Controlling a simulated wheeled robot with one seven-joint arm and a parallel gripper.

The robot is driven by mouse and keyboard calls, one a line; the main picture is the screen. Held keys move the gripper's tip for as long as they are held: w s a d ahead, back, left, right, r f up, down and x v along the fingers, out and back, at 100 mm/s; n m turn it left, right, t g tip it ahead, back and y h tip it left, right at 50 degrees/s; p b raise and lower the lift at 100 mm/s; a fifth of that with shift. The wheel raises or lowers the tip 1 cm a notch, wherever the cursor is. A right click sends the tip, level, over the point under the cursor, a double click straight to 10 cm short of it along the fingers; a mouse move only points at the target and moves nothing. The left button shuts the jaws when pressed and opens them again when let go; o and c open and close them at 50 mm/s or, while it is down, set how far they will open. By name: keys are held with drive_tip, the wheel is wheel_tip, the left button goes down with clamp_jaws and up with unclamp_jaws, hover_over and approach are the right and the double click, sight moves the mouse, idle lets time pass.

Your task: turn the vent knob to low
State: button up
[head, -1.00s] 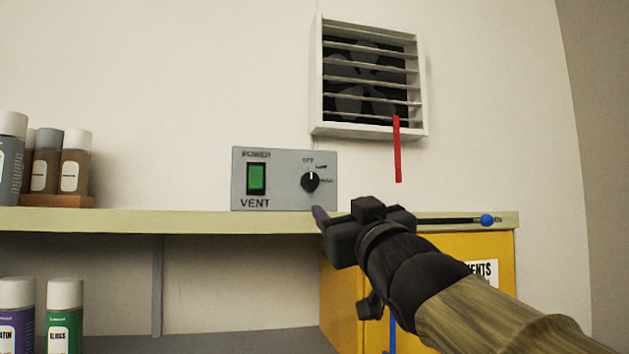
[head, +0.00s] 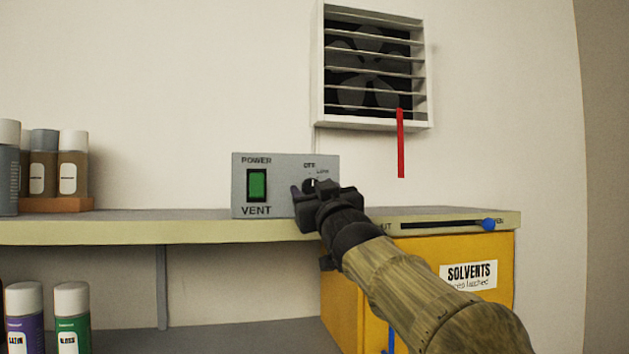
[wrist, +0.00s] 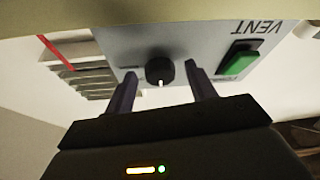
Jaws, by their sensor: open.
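The vent knob (wrist: 160,71) is a round black dial with a white pointer mark on the grey VENT box (head: 287,163). In the wrist view, which is upside down, the mark points down, which is up on the box, towards OFF. In the head view LOW is printed at the upper right of the dial, and my gripper mostly hides the knob. My gripper (head: 314,194) is open in front of the box. Its two dark fingers (wrist: 161,80) show on either side of the knob with gaps; I see no contact.
A green power switch (head: 257,184) is left of the knob. The box stands on a shelf (head: 130,226). A slider with a blue knob (head: 488,225) is on the shelf edge, above a yellow SOLVENTS cabinet (head: 420,261). A fan vent (head: 318,70) with a red strip (head: 400,145) is above. Bottles (head: 73,165) stand left.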

drive_tip(key=c, duration=1)
